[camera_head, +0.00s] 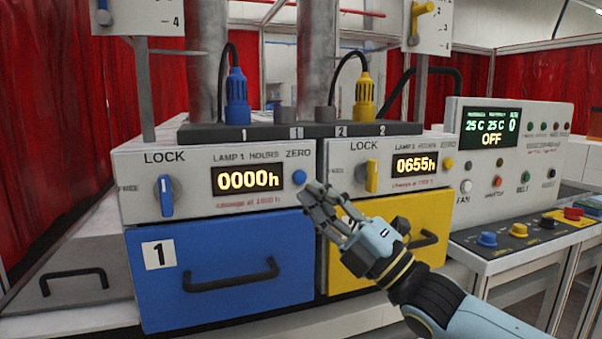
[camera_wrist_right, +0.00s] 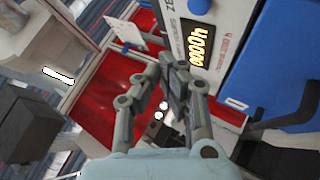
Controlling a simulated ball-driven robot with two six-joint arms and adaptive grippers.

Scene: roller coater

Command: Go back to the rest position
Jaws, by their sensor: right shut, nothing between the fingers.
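My right gripper (camera_head: 322,203) is in front of the machine, close to the blue ZERO button (camera_head: 299,177) of the lamp 1 panel. It is shut and empty, with its fingertips just below and right of that button. In the right wrist view my gripper (camera_wrist_right: 172,62) points up past the lamp 1 display (camera_wrist_right: 199,44), which reads 0000h. A gap between the fingertips and the button cannot be judged from the head view. My left gripper is not in view.
The blue drawer (camera_head: 225,262) and yellow drawer (camera_head: 395,240) have protruding black handles near my right arm. The lamp 2 display (camera_head: 414,164) reads 0655h. A control panel (camera_head: 515,160) and button console (camera_head: 530,234) stand at right. Red curtains (camera_head: 60,140) hang behind.

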